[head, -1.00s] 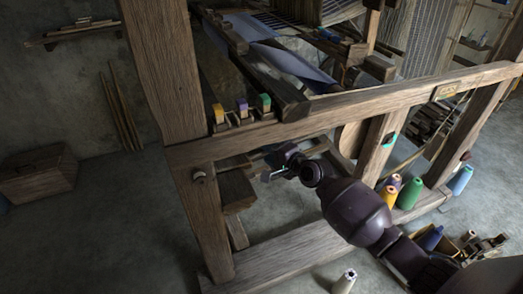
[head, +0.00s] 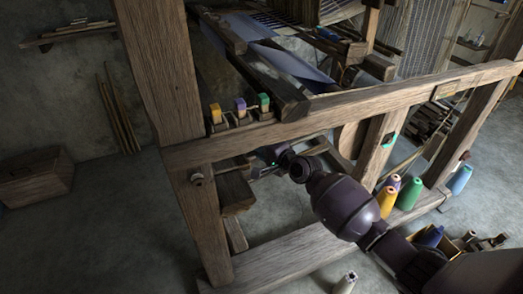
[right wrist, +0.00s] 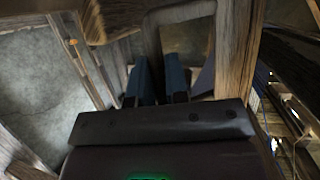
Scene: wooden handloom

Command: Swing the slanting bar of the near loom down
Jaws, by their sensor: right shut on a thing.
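The near loom (head: 200,210) is a heavy frame of weathered wood. My right arm reaches under its long front rail (head: 330,108). My right gripper (head: 262,160) is partly hidden behind that rail. In the right wrist view, the two blue-grey fingers of my right gripper (right wrist: 158,85) are shut on a grey-brown bar (right wrist: 152,48). This bar runs up from between the fingers and bends over at a rounded corner to the right. I take it to be the slanting bar; its grasped part is not clear in the head view. My left gripper is not in view.
Yellow, purple and green blocks (head: 240,105) sit on the rail. A wooden chest (head: 35,178) is at the left. The floor between is clear.

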